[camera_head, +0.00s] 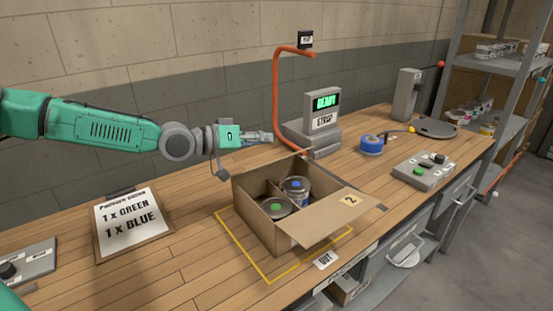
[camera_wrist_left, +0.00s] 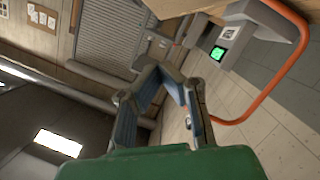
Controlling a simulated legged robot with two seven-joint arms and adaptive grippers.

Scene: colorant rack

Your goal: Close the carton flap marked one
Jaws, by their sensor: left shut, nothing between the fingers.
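The open carton (camera_head: 258,222) stands on the bench inside a yellow outline. A flap marked 2 (camera_head: 342,214) sticks out from its right front side. I cannot make out a flap marked one. Inside are a can with a green dot (camera_head: 278,206) and a can with a blue dot (camera_head: 296,187), with a divider between them. My left gripper (camera_head: 268,137) is shut and empty above and behind the carton, apart from it, pointing right. Its closed fingers also show in the left wrist view (camera_wrist_left: 160,72). My right gripper is not in view.
An orange bent pipe (camera_head: 276,95) rises behind the carton beside a scale-like unit with a green display (camera_head: 325,101). An order board (camera_head: 128,222) lies left. Blue tape (camera_head: 371,144) and a button box (camera_head: 425,170) are right. Bench between board and carton is clear.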

